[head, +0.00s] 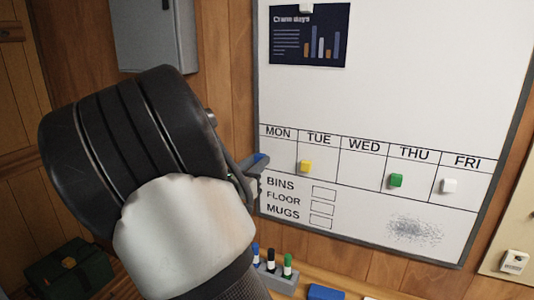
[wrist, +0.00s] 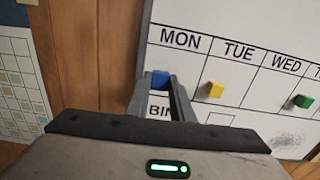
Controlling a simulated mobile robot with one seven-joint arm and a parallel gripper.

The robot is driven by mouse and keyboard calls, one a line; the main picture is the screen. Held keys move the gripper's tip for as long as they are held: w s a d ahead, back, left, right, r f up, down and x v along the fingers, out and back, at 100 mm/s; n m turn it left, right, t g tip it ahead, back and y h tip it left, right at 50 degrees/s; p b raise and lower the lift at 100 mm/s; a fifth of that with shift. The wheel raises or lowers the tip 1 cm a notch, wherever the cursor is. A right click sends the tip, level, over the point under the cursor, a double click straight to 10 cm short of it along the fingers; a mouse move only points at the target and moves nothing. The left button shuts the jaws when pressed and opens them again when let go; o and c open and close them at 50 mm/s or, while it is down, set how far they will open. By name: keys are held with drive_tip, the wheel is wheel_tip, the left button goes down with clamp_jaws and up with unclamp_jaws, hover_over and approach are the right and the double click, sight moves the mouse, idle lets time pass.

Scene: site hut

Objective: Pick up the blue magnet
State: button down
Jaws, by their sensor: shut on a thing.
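The blue magnet (wrist: 160,79) is a small blue block at the left edge of the whiteboard, under the MON heading. My gripper (wrist: 161,86) is shut on it, one finger on each side. I cannot tell whether the magnet still touches the board. In the head view a little of the blue magnet (head: 260,158) shows at the tips of my gripper (head: 256,162). My dark wrist and pale arm cover the area to the left of it.
The whiteboard (head: 385,95) carries yellow (head: 305,166), green (head: 396,180) and white (head: 449,185) magnets to the right. A dark chart poster (head: 308,36) hangs above. Below are a marker holder (head: 275,280) with several markers and a blue eraser (head: 325,292) on a ledge.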

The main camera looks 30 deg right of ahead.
drive_tip(key=shift+s+a+r+p, duration=0.75)
drive_tip(key=shift+s+a, duration=0.05)
drive_tip(key=shift+a, duration=0.2)
drive_tip(key=shift+s+a+r+p, duration=0.7)
drive_tip(key=shift+s+a, duration=0.05)
drive_tip(key=shift+a, duration=0.2)
